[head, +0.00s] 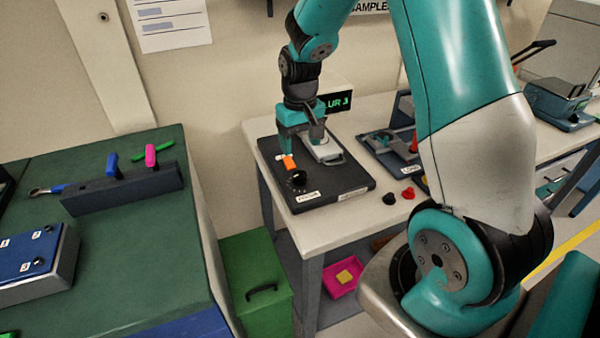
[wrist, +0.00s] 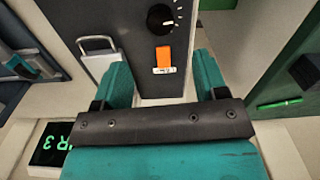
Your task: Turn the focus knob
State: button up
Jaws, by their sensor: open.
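The focus knob (head: 298,178) is a round black knob near the front of a dark instrument panel (head: 345,183), beside a white label that appears to read FOCUS. In the wrist view the knob (wrist: 160,18) shows at the top with white scale marks beside it. My gripper (head: 301,147) is over the panel, behind the knob in the head view. In the wrist view its teal fingers (wrist: 162,64) are apart with nothing held between them. The knob lies beyond the fingertips, apart from them. Whether a finger touches the panel cannot be told.
An orange part (wrist: 164,55) sits on the panel between the knob and my gripper. A metal loop handle (wrist: 97,44) is beside it. Black and red caps (head: 408,193) lie right of the panel. A green-topped bench (head: 140,230) with tools stands left, a green box (head: 257,265) below.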

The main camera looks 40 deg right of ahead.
aim_at(300, 174)
notch_tip(300, 174, down, 10)
jog(key=shift+f+p, duration=0.2)
jog(key=shift+p, duration=0.25)
jog(key=c, duration=0.9)
